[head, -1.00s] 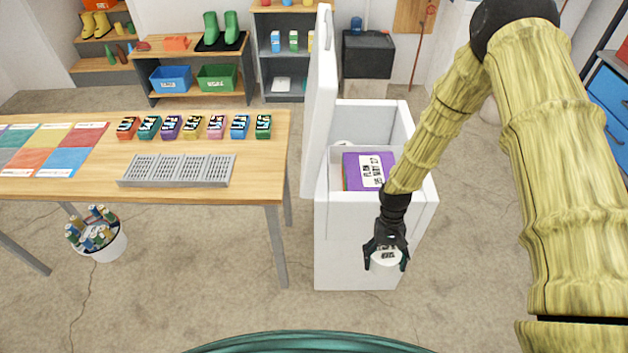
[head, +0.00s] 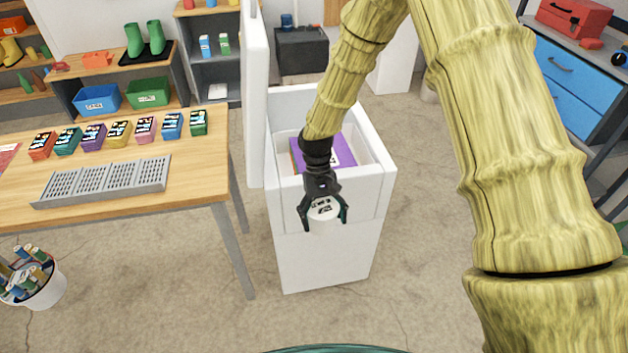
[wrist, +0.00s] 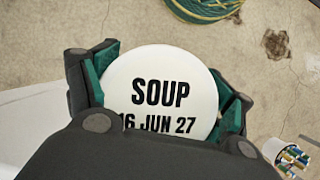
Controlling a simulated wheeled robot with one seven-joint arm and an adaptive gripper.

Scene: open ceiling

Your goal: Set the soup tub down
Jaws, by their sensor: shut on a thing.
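The soup tub (head: 324,212) is round and white. In the wrist view its lid (wrist: 160,90) reads "SOUP" and "16 JUN 27". My gripper (head: 323,214) is shut on the tub, with green-padded fingers on both sides of it. In the head view the tub appears in front of the white chest freezer (head: 325,250). The wrist view shows concrete floor below and around the tub, so it is held in the air. The freezer lid (head: 256,95) stands open. A purple box (head: 338,152) lies inside the freezer, partly hidden by my arm.
A wooden table (head: 100,200) stands at left with several small coloured boxes (head: 118,134) and a grey slotted rack (head: 104,181). A white bucket (head: 35,285) of small containers is on the floor. Blue drawers (head: 575,75) stand at right.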

